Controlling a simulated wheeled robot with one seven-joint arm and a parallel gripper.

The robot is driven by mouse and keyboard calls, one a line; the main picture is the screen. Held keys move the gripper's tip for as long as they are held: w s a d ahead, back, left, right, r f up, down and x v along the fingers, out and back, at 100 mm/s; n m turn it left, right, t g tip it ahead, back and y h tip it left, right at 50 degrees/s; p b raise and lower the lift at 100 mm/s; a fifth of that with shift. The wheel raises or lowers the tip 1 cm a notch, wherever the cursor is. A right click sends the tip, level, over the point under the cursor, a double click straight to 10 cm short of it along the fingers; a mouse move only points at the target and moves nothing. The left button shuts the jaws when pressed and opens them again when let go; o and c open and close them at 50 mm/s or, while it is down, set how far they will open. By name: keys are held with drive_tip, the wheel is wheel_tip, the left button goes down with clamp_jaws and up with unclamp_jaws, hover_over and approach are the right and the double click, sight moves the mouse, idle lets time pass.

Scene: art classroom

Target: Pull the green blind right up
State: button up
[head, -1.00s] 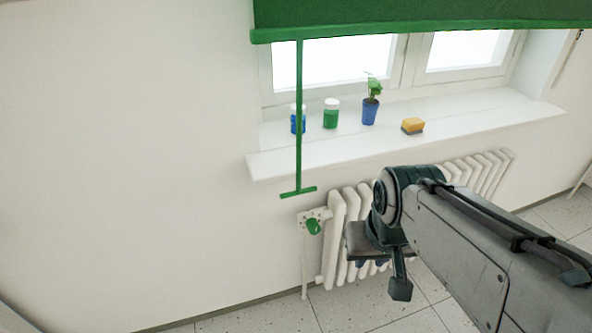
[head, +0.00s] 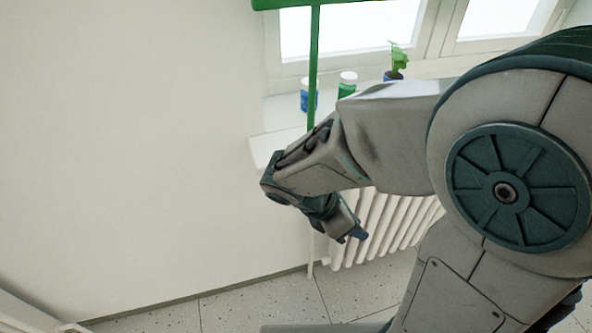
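The green blind (head: 285,4) shows only as its bottom bar and a sliver of cloth at the top of the head view, above the window. A thin green pull rod (head: 314,65) hangs from it in front of the sill. My arm hides the rod's lower end and its crossbar handle. My gripper (head: 358,234) is low in front of the radiator, below the sill, pointing down and right. Its fingers are small and partly turned away, so I cannot tell whether they are open or shut, or whether they touch the handle.
On the white sill (head: 264,150) stand a blue jar (head: 307,98), a green jar (head: 347,85) and a plant (head: 398,58) in a blue pot. A white radiator (head: 385,225) is below, behind my arm. The wall and floor at left are clear.

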drive_tip(key=w+a+f+n+t, duration=0.2)
drive_tip(key=a+n+t, duration=0.6)
drive_tip(key=n, duration=0.6)
drive_tip(key=w+a+f+n+t, duration=0.3)
drive_tip(key=a+n+t, duration=0.2)
drive_tip(key=a+n, duration=0.7)
drive_tip(key=w+d, duration=0.3)
drive_tip(key=w+d+f+n, duration=0.1)
drive_tip(key=w+d, duration=0.1)
drive_tip(key=w, duration=0.2)
drive_tip(key=w+d+n, duration=0.1)
drive_tip(key=w+d, duration=0.2)
drive_tip(key=w, duration=0.1)
drive_tip(key=shift+w+d+f+t+b, duration=0.15)
drive_tip(key=shift+d+f+t+b, duration=0.15)
drive_tip(key=shift+f+b, duration=0.1)
drive_tip(key=shift+r, duration=0.15)
clamp_jaws()
